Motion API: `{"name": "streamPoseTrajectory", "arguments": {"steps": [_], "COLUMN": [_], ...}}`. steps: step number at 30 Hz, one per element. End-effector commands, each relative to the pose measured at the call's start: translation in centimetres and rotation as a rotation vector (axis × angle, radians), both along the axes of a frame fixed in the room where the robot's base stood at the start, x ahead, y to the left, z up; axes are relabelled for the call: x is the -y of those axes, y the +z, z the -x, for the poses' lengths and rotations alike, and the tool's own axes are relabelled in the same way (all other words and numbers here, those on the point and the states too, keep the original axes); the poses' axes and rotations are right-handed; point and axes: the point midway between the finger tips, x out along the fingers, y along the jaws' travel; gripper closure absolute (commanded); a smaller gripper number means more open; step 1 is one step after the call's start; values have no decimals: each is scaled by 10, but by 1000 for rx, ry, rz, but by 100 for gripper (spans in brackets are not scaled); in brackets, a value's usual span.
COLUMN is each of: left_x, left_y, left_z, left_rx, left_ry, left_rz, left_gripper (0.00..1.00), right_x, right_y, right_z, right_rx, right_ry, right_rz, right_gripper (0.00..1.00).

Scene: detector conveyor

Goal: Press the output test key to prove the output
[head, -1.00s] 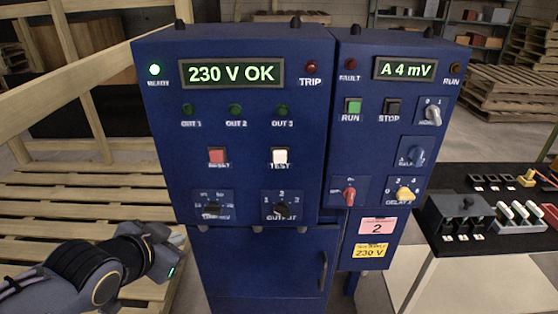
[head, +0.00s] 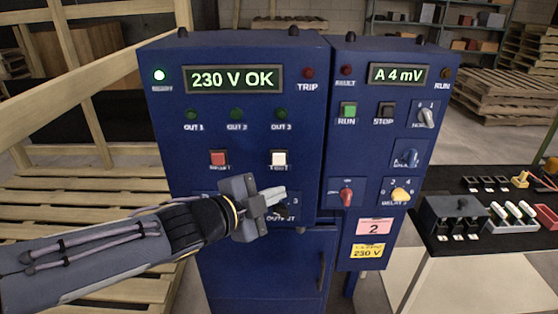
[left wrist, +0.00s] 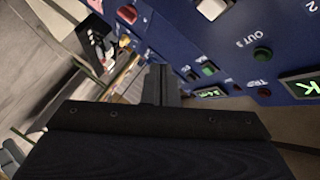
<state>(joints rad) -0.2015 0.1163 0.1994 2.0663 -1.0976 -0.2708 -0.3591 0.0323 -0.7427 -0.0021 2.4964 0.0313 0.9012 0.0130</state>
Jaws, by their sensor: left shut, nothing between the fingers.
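The white TEST key (head: 279,158) is on the front of the blue left cabinet (head: 180,130), right of the red RESET key (head: 218,158). Below it is the OUTPUT selector (head: 281,212), partly hidden by my left gripper. My left gripper (head: 280,194) is shut and empty, in front of the panel just below the TEST key. I cannot tell whether it touches the panel. In the left wrist view the shut fingers (left wrist: 160,84) point toward the panel, and the white key (left wrist: 212,9) is at the top edge. The display (head: 234,79) reads 230 V OK. My right gripper is not in view.
The right blue cabinet has a display (head: 398,74) reading A 4 mV, a green RUN key (head: 348,109), a STOP key (head: 386,109) and several knobs. A black table (head: 470,185) with small parts stands at right. Wooden pallets (head: 90,215) lie at left.

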Motion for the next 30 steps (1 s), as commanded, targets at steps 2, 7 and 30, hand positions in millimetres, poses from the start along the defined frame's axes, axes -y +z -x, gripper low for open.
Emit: {"name": "streamPoseTrajectory", "arguments": {"steps": [2,7,30], "left_x": [0,0,-1], "left_y": [0,1,0], "left_z": [-2,-17,-88], "left_rx": [-1,-4,-3], "left_ry": [1,2,2], "left_rz": [0,1,1], "left_gripper": [100,100,100], "right_x": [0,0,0], "right_y": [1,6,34], "right_z": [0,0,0], "right_rx": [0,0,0], "right_ry": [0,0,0], "right_rz": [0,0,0], "right_gripper": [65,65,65]}}
